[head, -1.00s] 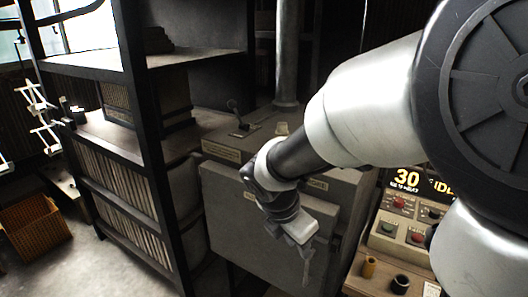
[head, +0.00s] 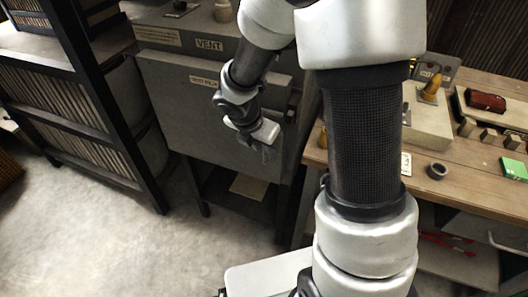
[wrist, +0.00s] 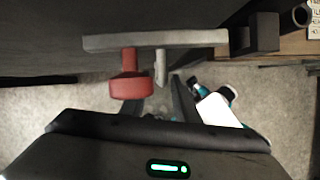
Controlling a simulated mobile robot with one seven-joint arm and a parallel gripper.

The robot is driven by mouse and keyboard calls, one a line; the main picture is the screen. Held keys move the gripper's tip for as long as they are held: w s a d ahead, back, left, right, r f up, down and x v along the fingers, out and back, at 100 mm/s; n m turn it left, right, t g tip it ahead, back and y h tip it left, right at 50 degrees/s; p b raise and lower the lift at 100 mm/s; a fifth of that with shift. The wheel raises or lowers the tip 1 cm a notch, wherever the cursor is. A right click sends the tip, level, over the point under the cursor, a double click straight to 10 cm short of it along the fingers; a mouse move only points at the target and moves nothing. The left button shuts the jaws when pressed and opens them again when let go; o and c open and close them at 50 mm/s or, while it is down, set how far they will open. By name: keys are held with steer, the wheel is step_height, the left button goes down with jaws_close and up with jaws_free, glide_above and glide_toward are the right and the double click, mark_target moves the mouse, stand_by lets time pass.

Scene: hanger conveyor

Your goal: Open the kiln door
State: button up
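The kiln (head: 205,95) is a grey metal box on dark legs, left of centre in the head view. Its broad front door (head: 190,100) looks closed. My gripper (head: 268,150) hangs in front of the door's right part, pointing downward. In the wrist view a red knob (wrist: 129,84) is below a grey bar (wrist: 150,40), near a small pale upright part. My gripper's dark body fills the bottom of that view.
A dark shelf rack (head: 100,110) stands left of the kiln. A wooden workbench (head: 455,160) with a red item (head: 486,102), a green block (head: 514,168) and a small cup (head: 437,171) is at right. Bare concrete floor (head: 180,240) lies in front.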

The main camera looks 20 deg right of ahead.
steer(key=shift+x, duration=0.95)
steer(key=shift+c, duration=0.3)
jaws_close()
